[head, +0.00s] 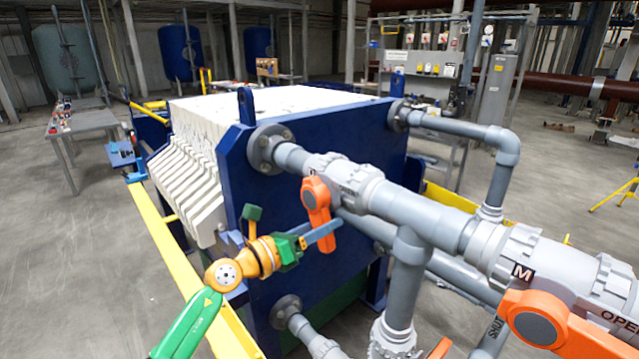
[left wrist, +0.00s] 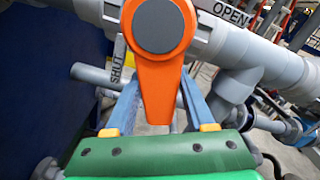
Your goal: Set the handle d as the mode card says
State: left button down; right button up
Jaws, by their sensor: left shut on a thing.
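In the head view an orange valve handle (head: 316,200) hangs down from the nearer-to-press grey valve on the upper pipe. My left gripper (head: 325,233) is at its lower end. I cannot read a letter on this handle. No mode card is readable. My right gripper is not in view.
A second orange handle (head: 540,325) sits on the valve at the lower right, near a black M tag (head: 522,272). The blue press end plate (head: 300,270) is close behind my left gripper. Grey pipes crowd the right side. Open floor (head: 80,250) lies left of the yellow rail.

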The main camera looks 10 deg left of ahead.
pick_arm(q)
jog(key=shift+s+d+r+n, duration=0.2)
jog(key=shift+d+r+n, duration=0.1)
jog(key=shift+r+n, duration=0.3)
jog(key=shift+s+d+n, duration=0.1)
jog(key=shift+n, duration=0.5)
jog(key=r+n, duration=0.1)
jog(key=n, duration=0.1)
jog(key=s+d+n, duration=0.1)
jog(key=n, duration=0.1)
jog(key=shift+d+r, duration=0.1)
jog(key=shift+r, duration=0.25)
jog(key=n, duration=0.1)
jog(key=r+n, duration=0.2)
jog(key=shift+s+d+n, duration=0.25)
jog(key=shift+d+n, duration=0.05)
jog(key=shift+d, duration=0.05)
notch_tip(320, 180, up, 2)
jog(key=n, duration=0.3)
jog(key=shift+s+d+n, duration=0.1)
jog(key=shift+d+n, duration=0.05)
jog(key=shift+n, duration=0.25)
jog(key=c, duration=0.6)
grip_release()
jog(key=o, duration=0.4)
jog(key=shift+c, duration=0.2)
jog(key=shift+f, duration=0.2)
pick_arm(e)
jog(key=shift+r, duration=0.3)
